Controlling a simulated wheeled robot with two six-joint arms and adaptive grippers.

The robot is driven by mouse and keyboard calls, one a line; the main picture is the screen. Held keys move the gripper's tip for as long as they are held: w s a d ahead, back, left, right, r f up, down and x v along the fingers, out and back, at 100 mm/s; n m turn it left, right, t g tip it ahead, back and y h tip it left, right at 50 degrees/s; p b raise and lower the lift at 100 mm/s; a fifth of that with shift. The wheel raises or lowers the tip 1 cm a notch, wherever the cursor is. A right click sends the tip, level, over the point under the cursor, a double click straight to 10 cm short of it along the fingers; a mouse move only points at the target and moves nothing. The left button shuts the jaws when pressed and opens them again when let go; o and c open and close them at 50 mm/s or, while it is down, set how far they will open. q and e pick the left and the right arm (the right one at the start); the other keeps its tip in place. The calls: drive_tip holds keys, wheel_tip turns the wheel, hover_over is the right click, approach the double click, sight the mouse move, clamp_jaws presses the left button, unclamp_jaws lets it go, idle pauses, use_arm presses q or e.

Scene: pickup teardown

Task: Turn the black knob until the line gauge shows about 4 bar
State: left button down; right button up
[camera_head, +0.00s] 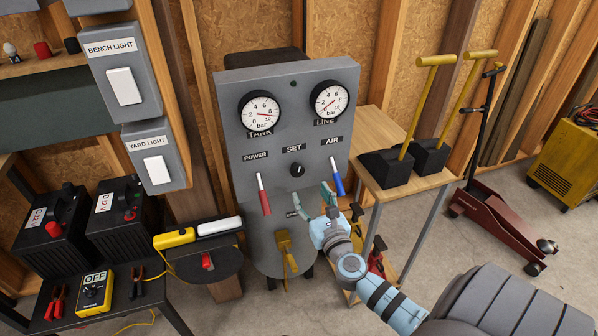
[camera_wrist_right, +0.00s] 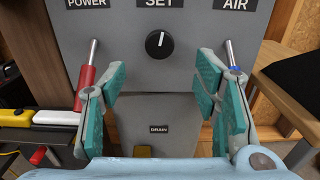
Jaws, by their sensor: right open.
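The black knob (camera_head: 297,170) sits under the SET label on the grey compressor panel (camera_head: 230,130). In the right wrist view the knob (camera_wrist_right: 158,45) shows a white mark pointing up, slightly right. The line gauge (camera_head: 331,98) is at the panel's upper right; its small red needle appears to point lower left, too small to read exactly. My right gripper (camera_head: 311,196) is open and empty, below and in front of the knob, apart from it. In the wrist view its teal fingers (camera_wrist_right: 160,76) spread below the knob. My left gripper is not in view.
A red power lever (camera_head: 264,202) and blue air lever (camera_head: 338,184) flank the knob. The tank gauge (camera_head: 260,110) is upper left. A yellow drain lever (camera_head: 284,250) is below. A wooden stand (camera_head: 375,132) with yellow-handled tools is at right. The panel around the knob is clear.

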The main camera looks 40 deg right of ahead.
sight(298, 173)
drive_tip(key=b+x, duration=0.1)
drive_tip(key=x, duration=0.8)
drive_tip(key=shift+f, duration=0.2)
drive_tip(key=shift+w+d+r, duration=0.1)
drive_tip(key=shift+w+d, duration=0.05)
drive_tip(key=shift+w, duration=0.3)
drive_tip(key=c, duration=1.1)
